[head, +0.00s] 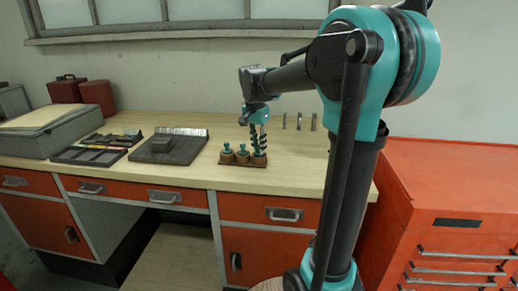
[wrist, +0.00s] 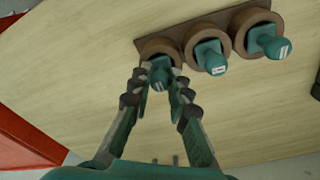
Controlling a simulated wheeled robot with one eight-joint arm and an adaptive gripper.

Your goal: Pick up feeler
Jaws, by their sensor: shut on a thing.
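A brown wooden rack (head: 232,161) with three round cups stands on the bench, also showing at the top of the wrist view (wrist: 289,5). Teal-topped feelers stand in the cups; two free ones show in the wrist view, a middle one (wrist: 211,57) and an outer one (wrist: 268,42). My gripper (head: 259,149) reaches down over the rack's right end in the head view. In the wrist view its fingers (wrist: 161,72) are shut on the leftmost feeler (wrist: 160,77), which appears still at its cup. Its lower part is hidden.
A dark flat block (head: 170,148) and a black tray of tools (head: 90,152) lie left of the rack. Several small upright metal pieces (head: 299,121) stand behind. A red drawer cabinet (head: 450,200) is at the right. Bench right of the rack is clear.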

